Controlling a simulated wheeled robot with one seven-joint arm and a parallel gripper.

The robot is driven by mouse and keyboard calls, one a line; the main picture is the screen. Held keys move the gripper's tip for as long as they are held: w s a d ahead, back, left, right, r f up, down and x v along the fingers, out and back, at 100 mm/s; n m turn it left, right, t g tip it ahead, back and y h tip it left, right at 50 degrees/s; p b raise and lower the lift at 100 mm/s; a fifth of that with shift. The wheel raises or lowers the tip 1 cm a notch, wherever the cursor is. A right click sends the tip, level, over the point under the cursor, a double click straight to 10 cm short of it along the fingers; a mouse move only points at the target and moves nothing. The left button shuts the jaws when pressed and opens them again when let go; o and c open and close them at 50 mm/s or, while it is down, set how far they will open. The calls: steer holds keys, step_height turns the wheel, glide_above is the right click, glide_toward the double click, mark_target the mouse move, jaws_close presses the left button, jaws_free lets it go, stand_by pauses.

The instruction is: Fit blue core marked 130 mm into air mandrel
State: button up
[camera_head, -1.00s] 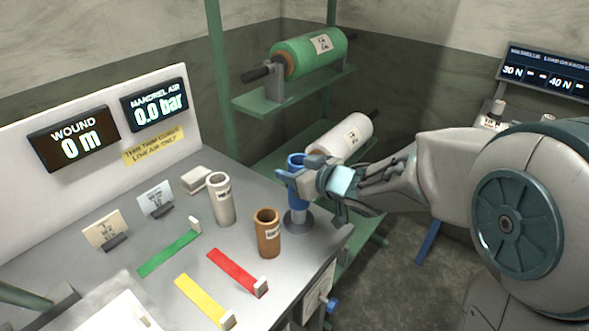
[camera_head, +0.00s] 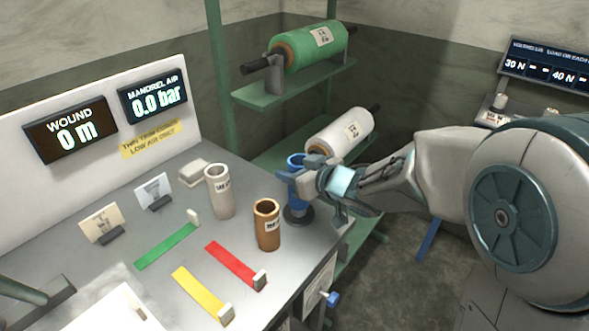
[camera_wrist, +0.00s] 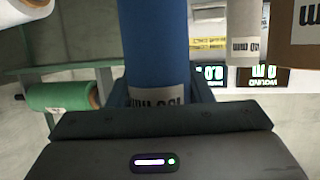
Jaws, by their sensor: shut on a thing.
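The blue core (camera_head: 298,200) stands upright at the right edge of the bench. Its open top rim shows above my gripper (camera_head: 303,180), which is shut on its upper part. In the wrist view the blue core (camera_wrist: 152,45) rises between the jaws, with a white label showing upside down. The core's lower end is at or very near the dark round base (camera_head: 297,217) of the air mandrel. The mandrel's post is hidden, apparently inside the core. I cannot tell whether the core touches the base.
A white core (camera_head: 220,191) and a brown core (camera_head: 267,225) stand left of the blue one. Green (camera_head: 167,247), red (camera_head: 233,265) and yellow (camera_head: 199,293) strips lie on the bench. Film rolls sit on the green rack (camera_head: 290,90) behind. The displays read 0 m and 0.0 bar.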

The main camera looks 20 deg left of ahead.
steer(key=shift+f+b, duration=1.25)
steer(key=shift+f, duration=0.35)
steer(key=o, duration=1)
steer(key=shift+o, duration=0.2)
steer(key=p+v, duration=0.2)
steer(key=v, duration=1.2)
steer(key=shift+w, duration=0.1)
